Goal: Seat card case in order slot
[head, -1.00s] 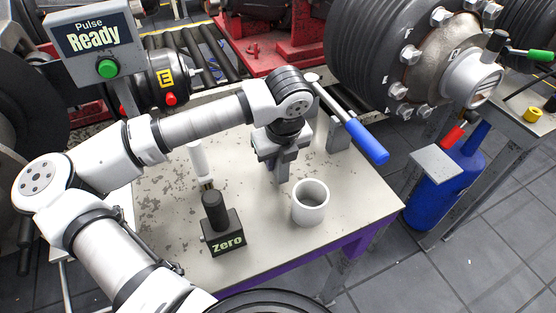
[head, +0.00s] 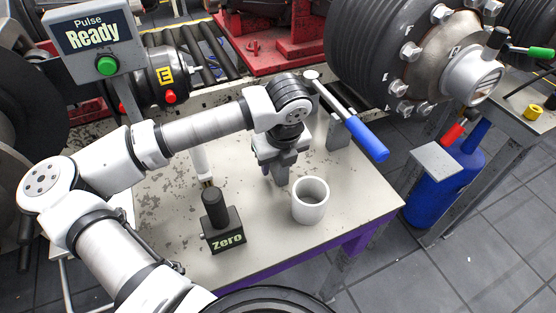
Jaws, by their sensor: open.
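My gripper (head: 280,176) points down over the worn grey table (head: 340,222), behind and left of a white cup (head: 310,201). Its fingers are seen nearly edge-on, and the space between them is hidden. It is open. I cannot make out a card case in this view. I cannot identify an order slot either.
A black "Zero" block (head: 224,234) with an upright knob stands at the table's front. A white cylinder stands behind it. A blue-handled lever (head: 366,140) rises at the back right. A "Pulse Ready" panel (head: 93,42) is at upper left. The table's right front is clear.

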